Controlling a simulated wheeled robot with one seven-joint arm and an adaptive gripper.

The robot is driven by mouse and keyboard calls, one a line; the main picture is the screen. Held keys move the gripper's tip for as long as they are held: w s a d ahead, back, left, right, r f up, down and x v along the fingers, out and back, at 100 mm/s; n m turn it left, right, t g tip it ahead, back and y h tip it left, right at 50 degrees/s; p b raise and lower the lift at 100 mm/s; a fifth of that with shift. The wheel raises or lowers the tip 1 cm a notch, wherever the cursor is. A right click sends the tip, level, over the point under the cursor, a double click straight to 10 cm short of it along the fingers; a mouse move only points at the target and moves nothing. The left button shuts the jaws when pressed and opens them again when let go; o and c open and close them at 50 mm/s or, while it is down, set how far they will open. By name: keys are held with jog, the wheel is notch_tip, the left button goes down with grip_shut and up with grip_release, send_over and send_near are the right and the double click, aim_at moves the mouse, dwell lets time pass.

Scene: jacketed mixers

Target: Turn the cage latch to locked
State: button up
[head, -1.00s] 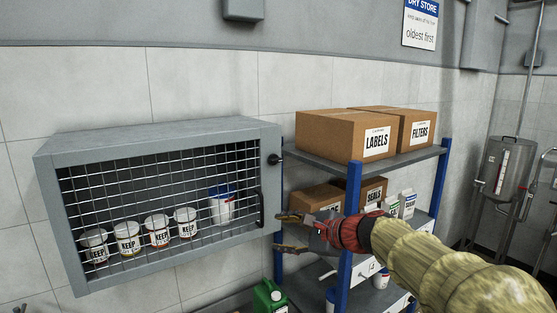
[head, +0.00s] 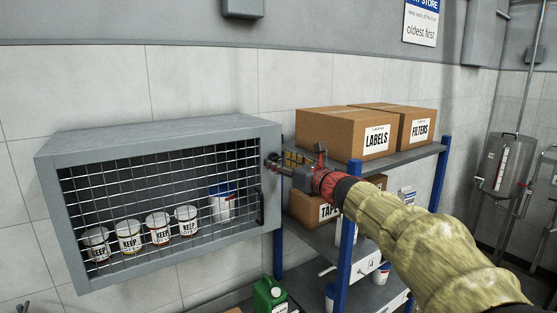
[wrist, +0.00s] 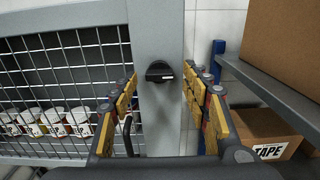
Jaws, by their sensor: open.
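The grey wire-mesh cage (head: 150,129) hangs on the wall at the left, its mesh door closed against the frame. The cage latch (wrist: 159,71) is a small black knob on the cage's right frame post. In the wrist view it lies ahead of my gripper (wrist: 160,88), between the two open fingers and just beyond the tips. In the head view my gripper (head: 275,162) is at the cage's upper right edge and mostly covers the latch. The fingers are apart and hold nothing. I cannot tell if they touch the knob.
A black door handle (head: 260,207) is below the latch; it also shows beside the left finger in the wrist view (wrist: 128,135). Blue-post shelving (head: 348,240) with cardboard boxes (head: 345,134) stands close on the right. Several labelled tubs sit inside the cage.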

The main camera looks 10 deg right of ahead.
jog(key=shift+x, duration=0.75)
jog(key=shift+c, duration=1.4)
jog(key=c, duration=0.8)
jog(key=shift+c, duration=0.4)
jog(key=shift+n+b, duration=0.3)
jog(key=shift+b, duration=0.25)
jog(key=n+b, duration=1.7)
jog(key=b, duration=0.2)
jog(key=shift+n, duration=0.3)
